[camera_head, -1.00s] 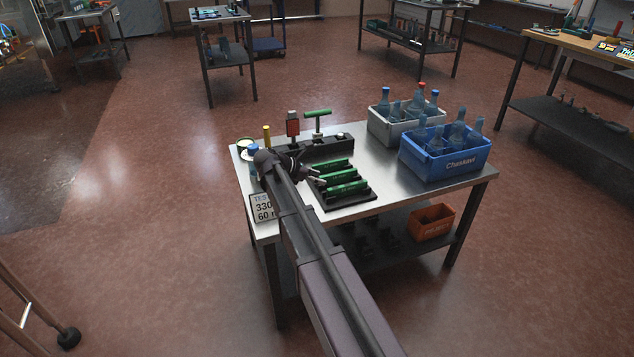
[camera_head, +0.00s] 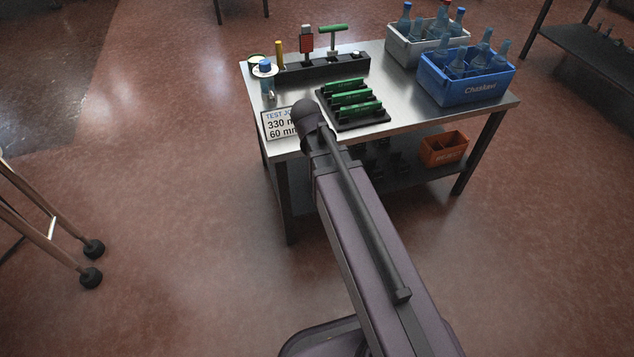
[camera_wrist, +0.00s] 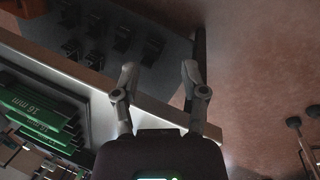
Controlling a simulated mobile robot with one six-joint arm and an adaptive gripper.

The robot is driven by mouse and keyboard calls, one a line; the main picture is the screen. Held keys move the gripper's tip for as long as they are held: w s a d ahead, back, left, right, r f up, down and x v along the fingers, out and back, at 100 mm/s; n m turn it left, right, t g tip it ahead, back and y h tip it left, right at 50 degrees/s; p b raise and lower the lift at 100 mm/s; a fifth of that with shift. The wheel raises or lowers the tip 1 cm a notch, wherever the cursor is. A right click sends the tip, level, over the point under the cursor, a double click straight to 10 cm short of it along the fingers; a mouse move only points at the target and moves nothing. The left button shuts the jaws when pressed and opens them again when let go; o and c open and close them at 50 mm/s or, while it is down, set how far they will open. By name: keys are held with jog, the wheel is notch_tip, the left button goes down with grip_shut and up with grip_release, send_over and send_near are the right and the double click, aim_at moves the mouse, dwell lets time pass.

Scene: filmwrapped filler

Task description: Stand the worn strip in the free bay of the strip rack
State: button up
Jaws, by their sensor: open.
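The black strip rack (camera_head: 356,119) lies on the steel table, with several green strips (camera_head: 349,98) lying across it. In the wrist view the green strips (camera_wrist: 38,106), marked "16 mm", show at the left. I cannot tell which strip is the worn one, or which bay is free. My gripper (camera_wrist: 160,68) is open and empty in the wrist view, its fingers apart over the table's front edge, to the right of the rack in that view. In the head view my arm hides the gripper.
A blue crate (camera_head: 468,88) and a grey crate (camera_head: 402,50) with bottles stand at the table's right. A black tool holder (camera_head: 322,68) is at the back. The lower shelf holds an orange bin (camera_head: 443,149) and black pieces (camera_wrist: 120,38).

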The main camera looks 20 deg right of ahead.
jog(key=s+a+m+y, duration=0.3)
jog(key=s+a+m, duration=0.1)
jog(key=s+m, duration=0.1)
jog(key=shift+s+f, duration=0.35)
jog(key=shift+s, duration=0.45)
